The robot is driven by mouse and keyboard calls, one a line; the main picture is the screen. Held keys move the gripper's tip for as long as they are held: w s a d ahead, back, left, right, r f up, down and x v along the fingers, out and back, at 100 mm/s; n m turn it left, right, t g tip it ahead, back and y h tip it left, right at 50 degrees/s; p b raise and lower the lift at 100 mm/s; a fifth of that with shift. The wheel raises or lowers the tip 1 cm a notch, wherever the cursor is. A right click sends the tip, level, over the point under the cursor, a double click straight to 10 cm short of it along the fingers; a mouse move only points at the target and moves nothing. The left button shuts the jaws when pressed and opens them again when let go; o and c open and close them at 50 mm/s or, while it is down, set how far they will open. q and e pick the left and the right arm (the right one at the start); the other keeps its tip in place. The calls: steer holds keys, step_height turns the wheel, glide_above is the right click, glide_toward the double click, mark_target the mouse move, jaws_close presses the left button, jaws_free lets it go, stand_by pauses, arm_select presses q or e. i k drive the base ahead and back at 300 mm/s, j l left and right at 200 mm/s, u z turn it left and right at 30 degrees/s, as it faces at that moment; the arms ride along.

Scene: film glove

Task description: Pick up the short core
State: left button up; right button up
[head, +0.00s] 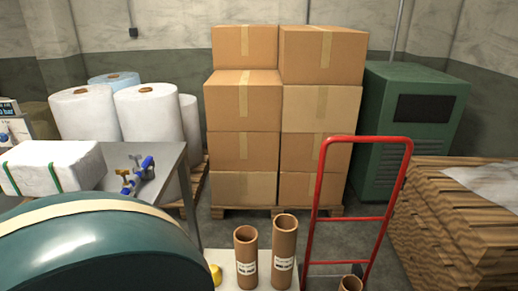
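Three brown cardboard cores stand at the bottom of the head view. The left core (246,257) is upright, with a white label, and its top sits lower than that of its neighbour. The middle core (285,252) is upright, labelled and looks taller. The right core (350,284) is cut off by the lower edge, so only its top shows and I cannot tell its length. The left and middle cores stand apart on a pale surface (226,262). Neither of my grippers is in view.
A large dark green rounded body (100,250) fills the lower left. A red hand truck frame (320,200) rises behind the cores. A metal table (165,165) holds a white wrapped block (50,165) and blue-handled tools (140,175). Stacked cartons (245,100) stand behind.

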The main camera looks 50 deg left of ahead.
mark_target(245, 237)
steer(key=k+u, duration=0.2)
steer(key=u, duration=1.45)
